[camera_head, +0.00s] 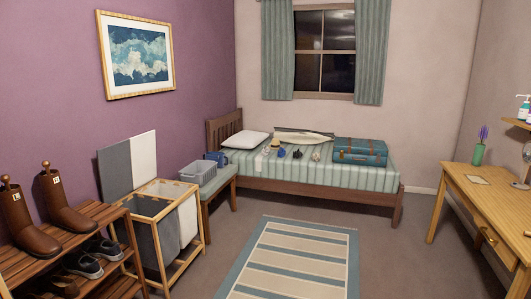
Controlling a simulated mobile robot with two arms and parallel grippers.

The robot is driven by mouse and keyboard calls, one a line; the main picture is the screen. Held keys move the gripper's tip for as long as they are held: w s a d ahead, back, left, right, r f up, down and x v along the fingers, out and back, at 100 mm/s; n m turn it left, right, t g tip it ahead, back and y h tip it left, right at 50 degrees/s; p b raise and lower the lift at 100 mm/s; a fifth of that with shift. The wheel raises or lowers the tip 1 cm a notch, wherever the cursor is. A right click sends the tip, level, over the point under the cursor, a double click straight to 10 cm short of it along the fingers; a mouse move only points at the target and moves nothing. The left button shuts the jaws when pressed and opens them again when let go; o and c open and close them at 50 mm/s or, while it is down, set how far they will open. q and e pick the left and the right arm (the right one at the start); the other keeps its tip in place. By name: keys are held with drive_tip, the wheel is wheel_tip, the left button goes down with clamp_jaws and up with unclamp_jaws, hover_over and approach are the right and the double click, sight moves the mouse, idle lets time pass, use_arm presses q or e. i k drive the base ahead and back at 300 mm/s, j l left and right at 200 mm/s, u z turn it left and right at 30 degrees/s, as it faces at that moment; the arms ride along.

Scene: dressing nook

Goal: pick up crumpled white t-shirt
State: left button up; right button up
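I cannot make out a crumpled white t-shirt with certainty. A small pale item (259,161) lies at the near left part of the striped bed (350,173), too small to identify. Another small whitish item (316,156) lies near the bed's middle, among several small dark and coloured things. A white pillow (245,140) lies at the head of the bed. Neither of my grippers is in view.
A two-part hamper (160,206) with its lid raised stands left, beside a shoe rack (118,213) with boots. A teal suitcase (360,151) lies on the bed. A desk (480,199) stands right. The striped rug (300,254) is clear.

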sight(266, 150)
drive_tip(key=i, duration=5.4)
drive_tip(key=l, duration=0.1)
